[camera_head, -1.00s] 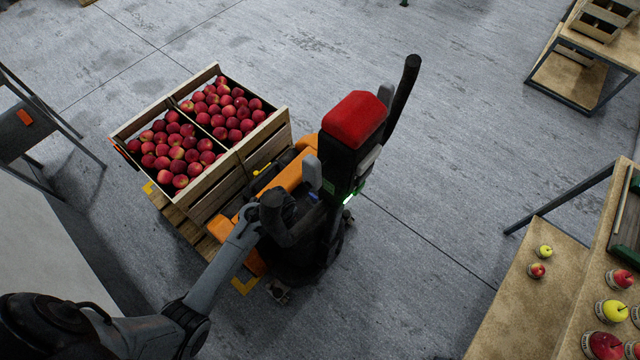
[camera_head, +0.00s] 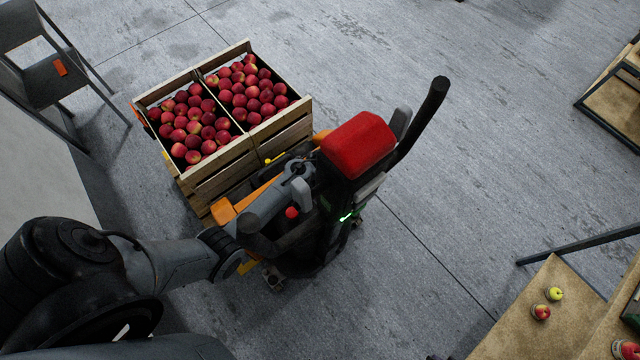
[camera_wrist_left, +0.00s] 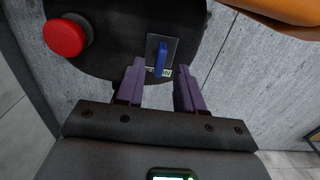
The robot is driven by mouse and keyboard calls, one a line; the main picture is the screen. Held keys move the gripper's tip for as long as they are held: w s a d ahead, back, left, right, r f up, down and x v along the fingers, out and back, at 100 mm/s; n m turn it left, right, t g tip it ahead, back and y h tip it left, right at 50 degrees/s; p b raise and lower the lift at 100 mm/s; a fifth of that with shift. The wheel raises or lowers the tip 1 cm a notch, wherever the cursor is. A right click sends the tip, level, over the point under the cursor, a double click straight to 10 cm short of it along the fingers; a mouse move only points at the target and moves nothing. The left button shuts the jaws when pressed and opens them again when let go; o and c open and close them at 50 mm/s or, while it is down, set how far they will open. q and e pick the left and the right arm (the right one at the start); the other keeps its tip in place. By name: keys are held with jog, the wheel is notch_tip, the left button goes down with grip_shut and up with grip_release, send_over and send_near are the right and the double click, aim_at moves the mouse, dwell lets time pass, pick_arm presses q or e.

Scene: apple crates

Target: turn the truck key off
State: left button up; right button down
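The truck (camera_head: 357,147) stands on the floor in the middle of the head view, with a red top and an orange frame. Its key (camera_wrist_left: 161,57) is blue and sits on a small grey plate on the dark housing in the left wrist view. The left gripper (camera_wrist_left: 158,72) has its two purple fingers apart, pointing at the key, with the key between and just beyond the fingertips. Contact with the key is not visible. In the head view my left arm reaches to the truck, and its fingers are hidden there. My right gripper is out of view.
A red button (camera_wrist_left: 65,38) is left of the key; it also shows in the head view (camera_head: 292,212). A wooden crate (camera_head: 220,178) of apples sits on the truck's front. A wooden table (camera_head: 515,318) stands at the lower right. Floor right of the truck is clear.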

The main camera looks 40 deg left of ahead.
pick_arm(q)
jog(key=shift+f+b, duration=0.35)
jog(key=shift+f, duration=1.1)
grip_shut()
